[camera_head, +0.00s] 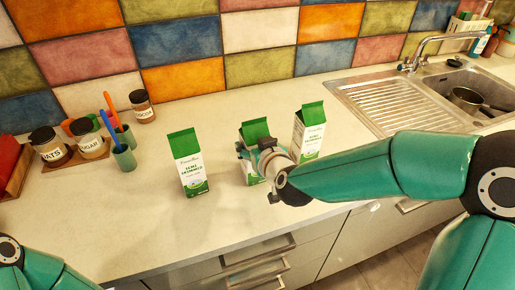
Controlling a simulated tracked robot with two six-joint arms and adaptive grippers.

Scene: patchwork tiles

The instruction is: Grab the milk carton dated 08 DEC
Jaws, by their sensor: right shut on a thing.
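Several green-topped white milk cartons stand on the pale counter (120,232). The left carton (188,165) stands upright and free. The middle carton (255,132) is upright, with my right gripper (252,156) around it; my arm hides much of its front. The right carton (309,127) stands just beyond, close to my right gripper and partly covered by my arm. My right gripper is shut on the middle carton. The dates on the cartons are too small to read. My left arm shows only at the lower left; its gripper is out of view.
At the left stand jars labelled OATS (48,147), SUGAR (88,139) and COCOA (142,106), and a green cup (124,157) with utensils. A sink (440,90) with a pan (470,99) is at the right.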

